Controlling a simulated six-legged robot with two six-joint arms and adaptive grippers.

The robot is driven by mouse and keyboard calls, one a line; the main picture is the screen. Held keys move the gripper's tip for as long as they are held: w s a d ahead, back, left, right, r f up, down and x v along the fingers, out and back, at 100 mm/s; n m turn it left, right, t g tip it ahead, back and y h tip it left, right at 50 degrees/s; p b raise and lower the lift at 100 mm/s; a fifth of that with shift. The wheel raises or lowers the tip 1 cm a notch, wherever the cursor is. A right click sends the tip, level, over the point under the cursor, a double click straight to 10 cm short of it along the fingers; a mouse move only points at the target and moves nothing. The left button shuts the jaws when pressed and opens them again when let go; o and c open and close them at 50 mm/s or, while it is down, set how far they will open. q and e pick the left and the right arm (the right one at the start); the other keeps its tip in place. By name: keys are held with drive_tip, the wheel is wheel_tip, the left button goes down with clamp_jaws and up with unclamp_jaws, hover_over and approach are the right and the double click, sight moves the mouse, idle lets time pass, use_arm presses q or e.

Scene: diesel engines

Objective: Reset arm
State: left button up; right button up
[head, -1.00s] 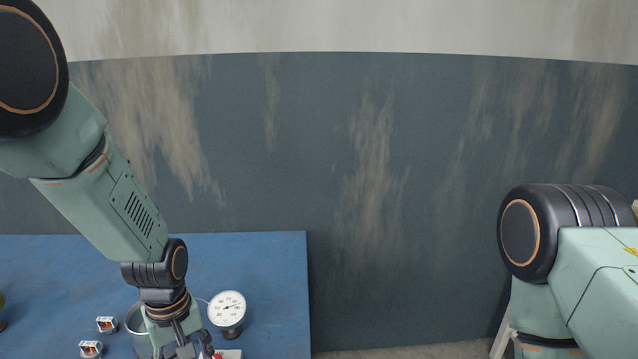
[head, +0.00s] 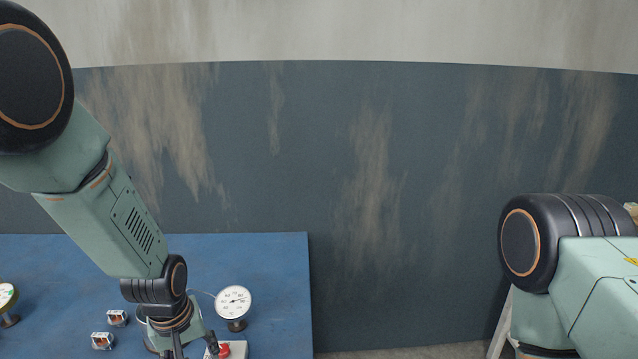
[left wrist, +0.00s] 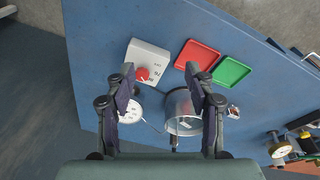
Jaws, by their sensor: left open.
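My left arm comes in from the left in the head view and points down over the blue table (head: 270,265). My left gripper (left wrist: 162,88) is open and empty in the left wrist view, its two fingers apart above the table. Below them show a round white dial gauge (left wrist: 128,108) and a metal pot (left wrist: 184,108). In the head view the fingertips are cut off by the bottom edge. Part of my right arm shows at the right of the head view, but its gripper is out of view.
A white box (left wrist: 148,57) with a red knob (left wrist: 142,74), a red tray (left wrist: 197,55) and a green tray (left wrist: 231,71) lie on the table. Small orange-and-white parts (head: 103,340) and another gauge (head: 7,297) are at left. A dark wall stands behind.

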use_arm(q)
drive_tip(key=s+f+m+g+b, duration=0.2)
drive_tip(key=s+f+m+b, duration=0.3)
drive_tip(key=s+f+b, duration=1.3)
drive_tip(key=s+f, duration=1.3)
drive_tip(key=f, duration=0.1)
drive_tip(key=shift+d+f+b, duration=0.15)
drive_tip(key=shift+f+b, duration=0.15)
drive_tip(key=shift+f, duration=0.1)
